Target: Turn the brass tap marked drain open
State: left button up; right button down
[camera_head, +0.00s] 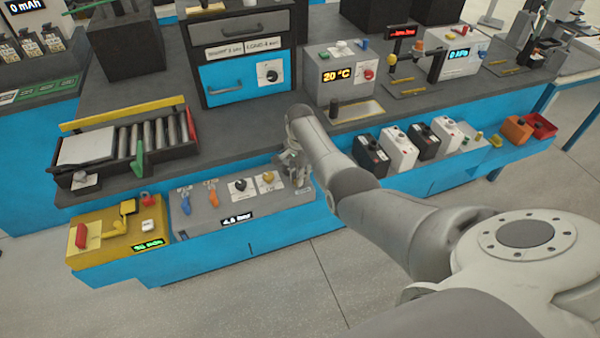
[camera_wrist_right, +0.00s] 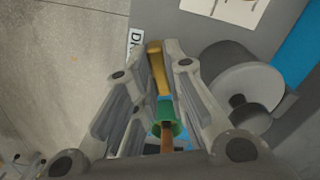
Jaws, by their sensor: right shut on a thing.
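The brass tap (camera_wrist_right: 158,72) shows in the right wrist view as a gold lever with a green part (camera_wrist_right: 168,122) and a brown rod below it. A white label (camera_wrist_right: 135,42) with the letters "DR" lies beside it, partly covered by a finger. My right gripper (camera_wrist_right: 154,60) has its two fingers on either side of the lever and is shut on it. In the head view my right gripper (camera_head: 292,168) is at the right end of the grey panel (camera_head: 240,212) reading 4.8 bar, and it hides most of the tap. My left gripper is not in view.
Several black and white boxes stand right of my arm. A large grey round part (camera_wrist_right: 243,88) is close right of the fingers.

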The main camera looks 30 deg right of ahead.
jog(key=n+p, duration=0.1)
jog(key=n, duration=0.5)
jog(key=shift+r, duration=0.1)
jog(key=n, duration=0.7)
jog(key=shift+p, duration=0.3)
dwell(0.3)
jog(key=c, duration=1.8)
grip_release()
jog(key=shift+o, duration=0.2)
notch_tip(320, 180, up, 12)
